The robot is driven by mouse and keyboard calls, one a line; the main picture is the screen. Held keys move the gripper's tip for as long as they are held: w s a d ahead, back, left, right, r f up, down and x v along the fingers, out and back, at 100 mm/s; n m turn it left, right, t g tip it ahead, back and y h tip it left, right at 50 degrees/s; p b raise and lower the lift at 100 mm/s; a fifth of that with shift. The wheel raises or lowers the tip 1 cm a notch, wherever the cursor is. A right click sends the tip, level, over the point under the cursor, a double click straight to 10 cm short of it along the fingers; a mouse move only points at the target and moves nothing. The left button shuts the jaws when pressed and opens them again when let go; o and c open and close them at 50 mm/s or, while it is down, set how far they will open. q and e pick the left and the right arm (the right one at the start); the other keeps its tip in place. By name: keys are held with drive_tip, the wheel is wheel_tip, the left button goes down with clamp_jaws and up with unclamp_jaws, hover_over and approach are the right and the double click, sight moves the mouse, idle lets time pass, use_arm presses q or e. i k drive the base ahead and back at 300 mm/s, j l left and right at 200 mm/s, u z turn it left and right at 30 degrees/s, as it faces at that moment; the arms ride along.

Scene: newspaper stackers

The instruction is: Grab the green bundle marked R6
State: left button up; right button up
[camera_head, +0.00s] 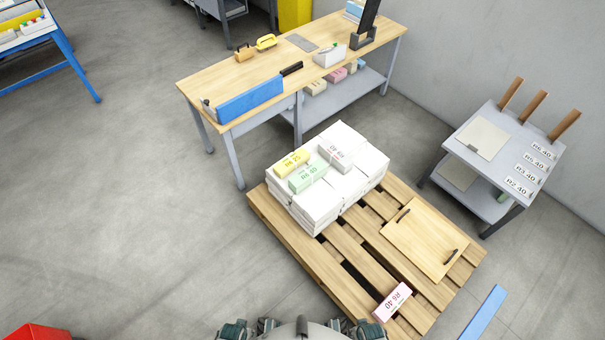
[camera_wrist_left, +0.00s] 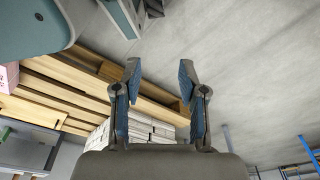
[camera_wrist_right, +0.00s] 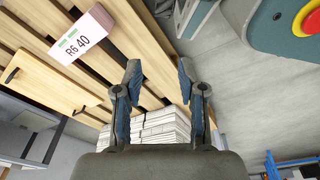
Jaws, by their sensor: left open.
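The green bundle (camera_head: 307,173), whose label appears to read R6 40, lies on top of the white paper stacks (camera_head: 318,205) on the pallet. A yellow bundle (camera_head: 292,162) lies beside it on its far left side, and a white, grey-banded bundle (camera_head: 335,155) is on its right. My left gripper (camera_wrist_left: 160,72) is open and empty. My right gripper (camera_wrist_right: 160,72) is open and empty. Both wrist views show the white stacks beyond the fingers; the green bundle is not visible there. Both grippers are well short of the stacks.
A pink bundle (camera_head: 392,302) marked R6 40 lies at the near end of the wooden pallet (camera_head: 330,262). A handled board (camera_head: 425,240) lies on the pallet's right. A workbench (camera_head: 235,75) stands behind; a grey cart (camera_head: 480,165) stands right.

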sight(305, 178)
drive_tip(key=i+j, duration=0.85)
drive_tip(key=j, duration=0.3)
drive_tip(key=l+z, duration=0.05)
